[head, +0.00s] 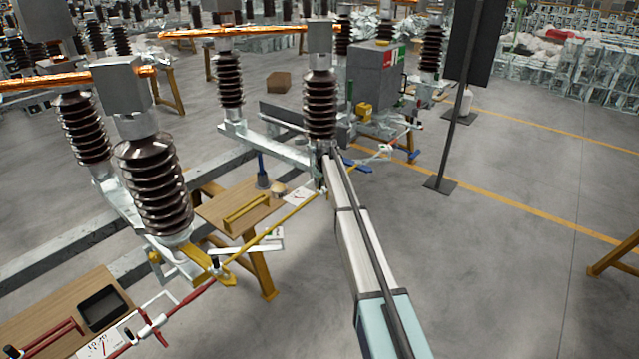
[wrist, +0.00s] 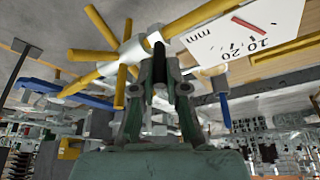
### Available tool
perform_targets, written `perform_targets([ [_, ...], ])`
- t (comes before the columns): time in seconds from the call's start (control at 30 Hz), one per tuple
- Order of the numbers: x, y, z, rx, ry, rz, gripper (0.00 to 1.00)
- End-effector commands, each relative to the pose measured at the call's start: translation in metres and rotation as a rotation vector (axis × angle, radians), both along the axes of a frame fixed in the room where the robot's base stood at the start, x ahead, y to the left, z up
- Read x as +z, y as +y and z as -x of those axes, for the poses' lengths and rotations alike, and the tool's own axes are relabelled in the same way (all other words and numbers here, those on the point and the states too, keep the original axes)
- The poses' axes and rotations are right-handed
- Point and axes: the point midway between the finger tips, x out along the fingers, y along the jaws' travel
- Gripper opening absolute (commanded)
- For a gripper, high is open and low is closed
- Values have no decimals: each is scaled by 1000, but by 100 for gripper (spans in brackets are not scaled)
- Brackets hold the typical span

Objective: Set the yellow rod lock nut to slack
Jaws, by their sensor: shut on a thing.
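The yellow rod (head: 275,228) runs slanting from the left insulator base toward my arm in the head view. In the wrist view a thick yellow bar (wrist: 200,17) meets a pale hub with several yellow spokes, the lock nut (wrist: 133,47). My gripper (wrist: 160,68) is beside the hub, its fingers closed together on part of the nut. The exact contact is partly hidden by the fingers. A white scale card (wrist: 245,38) marked in mm with a red pointer is just right of the nut. In the head view my arm hides the gripper and nut.
A wooden stand (head: 212,212) with a yellow tray (head: 246,213) and a blue upright tool (head: 262,172) is left of my arm. Brown insulators (head: 319,104) rise behind. A red rod (head: 185,300) is front left.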

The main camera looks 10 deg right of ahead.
Motion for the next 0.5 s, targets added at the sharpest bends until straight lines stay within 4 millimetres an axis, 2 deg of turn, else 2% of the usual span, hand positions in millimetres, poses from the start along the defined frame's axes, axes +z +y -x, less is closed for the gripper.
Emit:
perform_targets([
  [0.5,-10,-9,12,-3,-141,-131,0],
])
